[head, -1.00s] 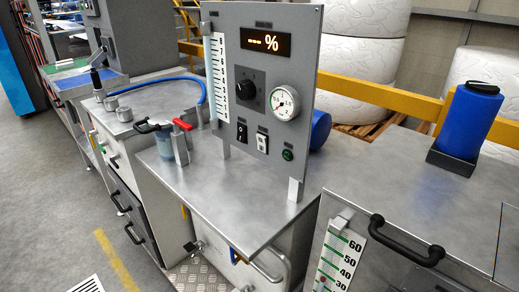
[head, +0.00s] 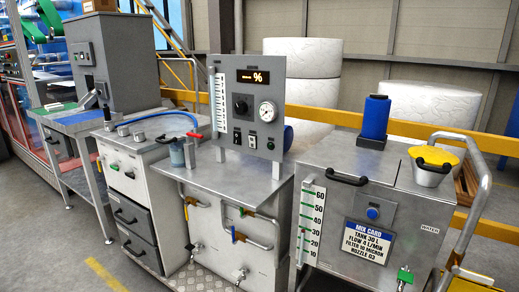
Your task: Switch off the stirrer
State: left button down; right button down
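The grey upright panel (head: 222,100) stands on the middle steel cabinet. It carries a display (head: 260,77) ending in "%", a black knob (head: 240,104), a round gauge (head: 267,111), a black rocker switch (head: 237,138), a white-framed switch (head: 251,141) and a dark green round button or lamp (head: 270,145). The labels are too small to read. A blue cylinder (head: 375,117), possibly the stirrer's motor, stands on the right tank (head: 330,157). A blue round button (head: 373,213) is on that tank's front. Which control works the stirrer cannot be told. Neither gripper is in view.
A curved metal rail (head: 478,205) rises at right. Floor is clear at lower left.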

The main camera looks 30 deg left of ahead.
aim_at(252, 139)
jog(key=u, duration=0.55)
jog(key=i, duration=0.85)
jog(key=u, duration=0.1)
